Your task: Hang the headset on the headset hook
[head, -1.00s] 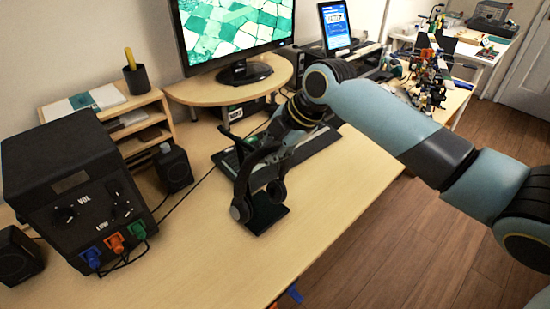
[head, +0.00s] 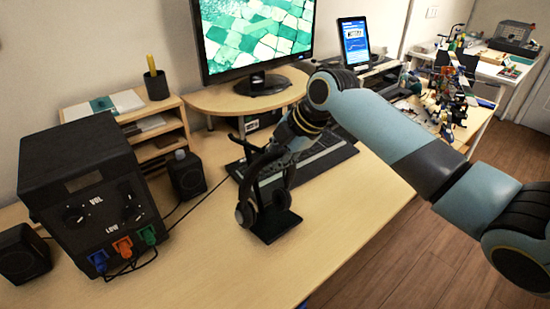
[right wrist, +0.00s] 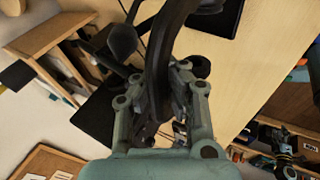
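The black headset (head: 247,213) is upright above the front of the desk, its ear cups hanging down. My right gripper (head: 283,152) reaches it from the right, at its headband. In the right wrist view the dark headband (right wrist: 160,65) passes between the two fingers of the right gripper (right wrist: 165,95), which close on it from both sides. A dark, flat base plate (head: 278,229) lies on the desk below the headset. A dark arm, probably the headset hook (head: 238,141), sticks out behind the headband. Whether the headband touches it is hidden. My left gripper is out of view.
The black control box (head: 85,185) with coloured plugs stands at left, beside small speakers (head: 186,174). A keyboard (head: 318,160) lies behind the headset, and the monitor (head: 258,35) stands on a riser (head: 225,101). The front desk surface (head: 210,265) is clear.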

